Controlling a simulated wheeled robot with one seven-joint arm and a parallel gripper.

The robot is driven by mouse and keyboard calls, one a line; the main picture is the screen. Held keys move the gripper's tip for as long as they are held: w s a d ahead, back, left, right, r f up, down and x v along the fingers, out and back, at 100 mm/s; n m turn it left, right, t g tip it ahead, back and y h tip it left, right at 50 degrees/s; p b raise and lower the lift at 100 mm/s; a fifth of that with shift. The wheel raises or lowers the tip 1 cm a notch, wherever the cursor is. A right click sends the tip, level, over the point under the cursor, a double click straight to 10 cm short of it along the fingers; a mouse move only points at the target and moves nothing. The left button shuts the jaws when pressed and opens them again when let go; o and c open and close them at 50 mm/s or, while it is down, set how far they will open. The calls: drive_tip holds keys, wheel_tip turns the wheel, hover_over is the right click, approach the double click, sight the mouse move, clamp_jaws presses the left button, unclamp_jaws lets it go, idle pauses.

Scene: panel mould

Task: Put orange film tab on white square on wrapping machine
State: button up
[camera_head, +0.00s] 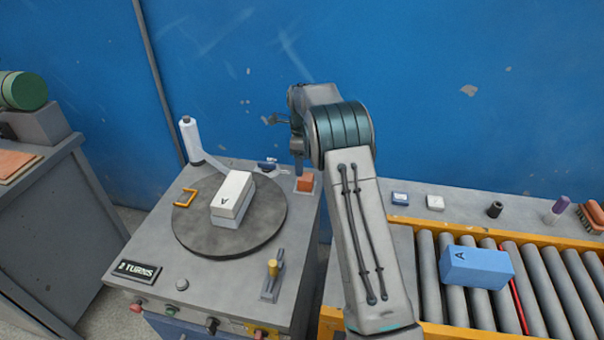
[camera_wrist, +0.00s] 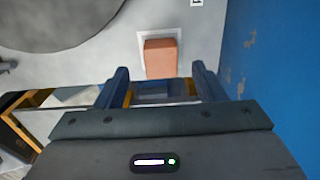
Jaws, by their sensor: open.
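The orange film tab (camera_head: 305,183) stands at the back right corner of the wrapping machine (camera_head: 150,215). In the wrist view the tab (camera_wrist: 161,60) stands on the white square (camera_wrist: 141,38), whose border shows to its left, right and far side; the near side is hidden. My gripper (camera_head: 298,165) is over that corner, just above or beside the tab in the head view. In the wrist view my gripper (camera_wrist: 160,78) has its fingers apart, with nothing between them and the tab just beyond the fingertips.
A round turntable (camera_head: 270,222) carries a white box (camera_head: 232,195) marked A. A blue wall (camera_head: 430,90) rises close behind. A roller conveyor (camera_head: 435,285) with a blue box (camera_head: 478,267) lies right.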

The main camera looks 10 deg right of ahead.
drive_tip(key=s+r+n, duration=0.5)
drive_tip(key=s+r, duration=0.3)
drive_tip(key=r, duration=0.5)
drive_tip(key=s+r+n+t, duration=0.1)
drive_tip(key=s+r+n, duration=0.15)
drive_tip(key=s, duration=0.35)
drive_tip(key=s+r+n+t, duration=0.1)
drive_tip(key=s+r+n, duration=0.1)
drive_tip(key=s+n, duration=0.3)
drive_tip(key=s+f+n, duration=0.2)
drive_tip(key=s+n, duration=0.3)
drive_tip(key=s, duration=0.6)
drive_tip(key=s+f+n+t, duration=0.1)
drive_tip(key=s+n, duration=0.4)
drive_tip(key=s, duration=0.6)
drive_tip(key=shift+s+f, duration=0.4)
drive_tip(key=shift+f, duration=0.4)
